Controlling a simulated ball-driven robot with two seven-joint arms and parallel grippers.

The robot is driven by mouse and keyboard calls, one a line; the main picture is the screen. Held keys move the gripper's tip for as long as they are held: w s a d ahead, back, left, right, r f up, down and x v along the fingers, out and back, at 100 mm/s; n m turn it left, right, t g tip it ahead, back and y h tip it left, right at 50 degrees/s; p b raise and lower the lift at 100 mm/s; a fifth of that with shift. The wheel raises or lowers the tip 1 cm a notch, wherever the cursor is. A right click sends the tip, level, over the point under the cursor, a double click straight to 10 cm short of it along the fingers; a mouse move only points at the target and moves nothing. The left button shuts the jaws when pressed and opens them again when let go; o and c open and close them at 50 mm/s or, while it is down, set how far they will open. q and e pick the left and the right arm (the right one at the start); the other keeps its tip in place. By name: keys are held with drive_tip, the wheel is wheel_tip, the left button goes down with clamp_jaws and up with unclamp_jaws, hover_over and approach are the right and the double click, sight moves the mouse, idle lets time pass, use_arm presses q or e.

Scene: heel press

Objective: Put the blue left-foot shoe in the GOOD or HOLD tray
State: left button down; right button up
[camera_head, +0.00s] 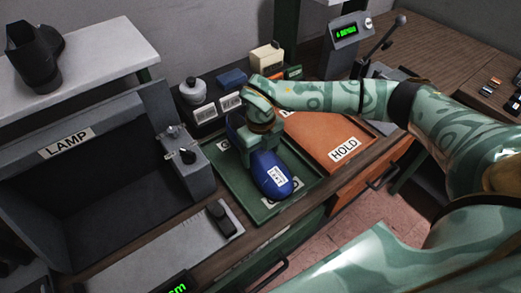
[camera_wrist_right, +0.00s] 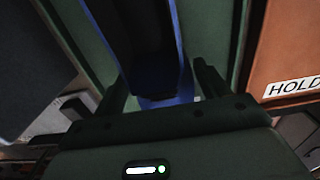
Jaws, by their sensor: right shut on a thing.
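The blue shoe (camera_head: 270,175) is over the green tray (camera_head: 222,176), toe toward the front; a white label shows on it. I cannot tell whether its sole touches the tray floor. My right gripper (camera_head: 249,143) is shut on the shoe and hides part of it. In the right wrist view, the fingers (camera_wrist_right: 160,92) stand either side of the blue shoe (camera_wrist_right: 172,45). The green tray's label is mostly hidden. The orange HOLD tray (camera_head: 318,133) lies right of the green tray and looks empty where visible. My left gripper is not in view.
A dark box marked LAMP (camera_head: 90,170) stands left, with a grey block with a knob (camera_head: 183,158) beside it. A lever press with a green display (camera_head: 346,32) stands behind. A dark shoe (camera_head: 34,55) sits on the white shelf.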

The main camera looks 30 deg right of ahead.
drive_tip(key=o, duration=1.3)
drive_tip(key=shift+o, duration=0.2)
wheel_tip(320, 180, up, 16)
drive_tip(key=p, duration=0.2)
drive_tip(key=shift+r, duration=0.2)
drive_tip(key=shift+s+f, duration=0.1)
